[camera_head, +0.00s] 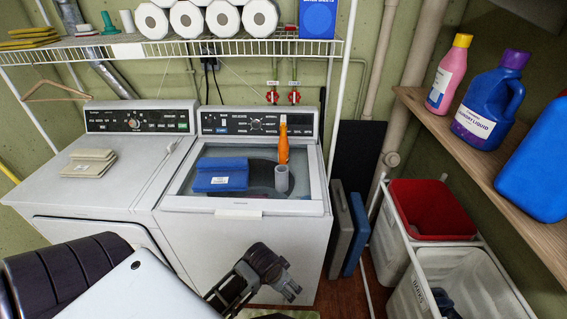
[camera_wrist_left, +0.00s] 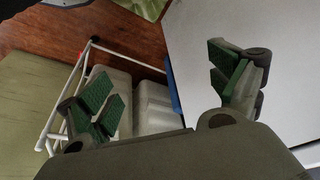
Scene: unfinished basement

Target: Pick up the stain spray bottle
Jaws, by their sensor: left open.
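An orange bottle (camera_head: 283,143) with a narrow neck stands upright on the lid of the right-hand washer; it looks like the stain spray bottle, but I cannot read a label. My left gripper (camera_head: 258,283) is low in front of that washer, well below and apart from the bottle. In the left wrist view my left gripper (camera_wrist_left: 162,70) has its green-padded fingers spread wide with nothing between them. The bottle is not seen in that view. My right gripper is not in view.
A grey cup (camera_head: 281,179) stands just in front of the bottle, and a blue folded cloth (camera_head: 221,174) lies to its left. A wire shelf (camera_head: 200,50) hangs above. Hampers (camera_head: 449,283) and a wooden shelf (camera_head: 480,165) with detergent bottles are on the right.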

